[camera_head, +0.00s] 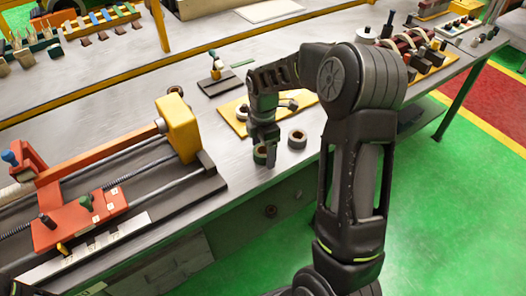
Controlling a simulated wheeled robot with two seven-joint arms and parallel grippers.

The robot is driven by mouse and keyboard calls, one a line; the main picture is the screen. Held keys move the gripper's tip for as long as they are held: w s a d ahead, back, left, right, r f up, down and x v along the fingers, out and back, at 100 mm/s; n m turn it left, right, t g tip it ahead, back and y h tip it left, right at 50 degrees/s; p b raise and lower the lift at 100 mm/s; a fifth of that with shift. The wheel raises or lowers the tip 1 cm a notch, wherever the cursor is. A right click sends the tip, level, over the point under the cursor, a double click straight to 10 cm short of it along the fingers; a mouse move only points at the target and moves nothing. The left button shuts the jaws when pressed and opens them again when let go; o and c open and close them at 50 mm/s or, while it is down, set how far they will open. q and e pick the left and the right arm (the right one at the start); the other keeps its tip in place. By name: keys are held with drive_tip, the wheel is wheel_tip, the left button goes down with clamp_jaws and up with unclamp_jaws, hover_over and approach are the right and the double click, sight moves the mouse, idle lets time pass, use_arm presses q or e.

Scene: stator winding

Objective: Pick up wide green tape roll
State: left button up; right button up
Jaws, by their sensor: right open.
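A green tape roll (259,155) with a brown core sits near the front edge of the grey workbench. My right gripper (268,158) points down right at this roll and partly hides it. It is open, with its fingers at the roll; I cannot tell whether they touch it. Another tape roll (297,138) stands just to the right, apart from the gripper. A further small roll (243,113) lies behind, on a yellow board. My left gripper is not in view.
An orange winding machine with a yellow block (179,128) fills the bench's left part. The yellow board (236,119) lies behind my gripper with tools on it. A small dark stand (220,82) is further back. Coils and spools (410,48) crowd the bench's right end.

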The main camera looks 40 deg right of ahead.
drive_tip(key=shift+f, duration=0.1)
drive_tip(key=shift+c, duration=0.5)
drive_tip(key=c, duration=1.4)
wheel_tip(320, 180, up, 10)
drive_tip(key=shift+r+b, duration=0.1)
drive_tip(key=shift+b, duration=0.7)
